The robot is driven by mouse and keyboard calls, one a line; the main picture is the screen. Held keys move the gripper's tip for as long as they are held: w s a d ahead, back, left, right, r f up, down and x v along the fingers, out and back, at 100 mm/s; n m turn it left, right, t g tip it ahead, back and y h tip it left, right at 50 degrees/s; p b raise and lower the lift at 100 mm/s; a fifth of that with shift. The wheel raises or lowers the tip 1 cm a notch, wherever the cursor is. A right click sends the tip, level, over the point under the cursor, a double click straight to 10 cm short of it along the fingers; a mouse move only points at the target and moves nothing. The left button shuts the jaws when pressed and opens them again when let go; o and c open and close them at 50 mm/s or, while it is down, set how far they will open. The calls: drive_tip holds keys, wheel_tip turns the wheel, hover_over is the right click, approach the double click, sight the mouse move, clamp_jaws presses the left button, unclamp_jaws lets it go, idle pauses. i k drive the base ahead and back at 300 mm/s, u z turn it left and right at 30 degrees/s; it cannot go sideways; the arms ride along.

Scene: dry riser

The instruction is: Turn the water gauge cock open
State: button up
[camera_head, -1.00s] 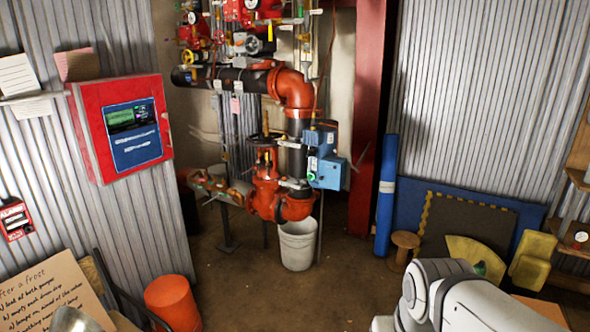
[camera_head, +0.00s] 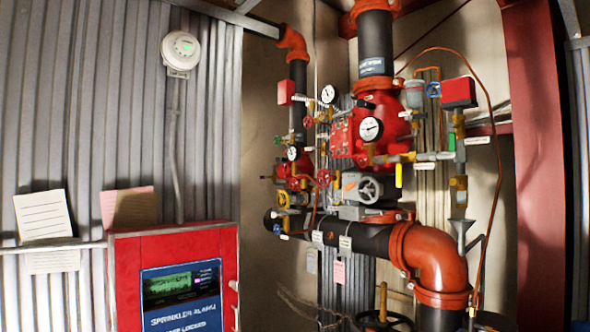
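Several round white pressure gauges show on the red valve assembly. The largest gauge (camera_head: 371,129) is on the front of the red valve body (camera_head: 352,140). A second gauge (camera_head: 328,94) is up and left of it, and a smaller gauge (camera_head: 292,153) is lower left on the thinner riser. Small cocks and handles sit close to the gauges, including a red handwheel (camera_head: 308,122). I cannot tell which one is the water gauge cock, or whether it is open or shut. My gripper is not in view.
A red alarm panel (camera_head: 172,256) is on the corrugated wall at lower left. An orange elbow pipe (camera_head: 432,258) curves down below the valves. A red steel column (camera_head: 540,150) stands at right. A thin copper tube (camera_head: 490,130) loops beside the assembly. A grey gearbox with handwheel (camera_head: 368,189) sits below.

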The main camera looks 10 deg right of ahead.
sight(366, 160)
drive_tip(key=u, duration=0.15)
drive_tip(key=i, duration=1.15)
drive_tip(key=u, duration=0.25)
